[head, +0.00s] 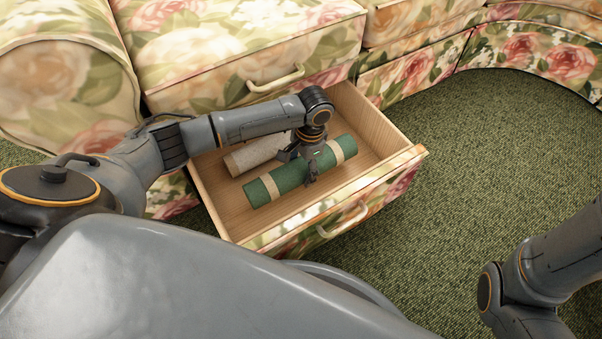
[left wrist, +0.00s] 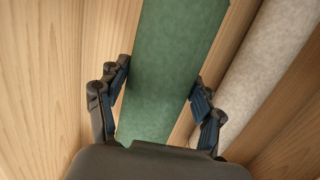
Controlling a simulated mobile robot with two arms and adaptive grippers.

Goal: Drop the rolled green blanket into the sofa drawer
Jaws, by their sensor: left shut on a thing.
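The rolled green blanket (head: 285,180), with two tan bands, is inside the open sofa drawer (head: 372,136), lying at a slant along its length. My left gripper (head: 299,168) reaches down into the drawer from above and is shut on the blanket around its middle. In the left wrist view, the fingers (left wrist: 160,88) stand on either side of the green roll (left wrist: 166,60). Whether the roll rests on the drawer floor is hard to tell. My right gripper is not in view; only part of my right arm shows at lower right.
A beige-grey roll (head: 252,156) lies in the drawer behind the green one, also in the left wrist view (left wrist: 272,75). The drawer's right end is bare. The floral sofa (head: 230,45) stands behind. Green carpet (head: 470,150) is clear to the right.

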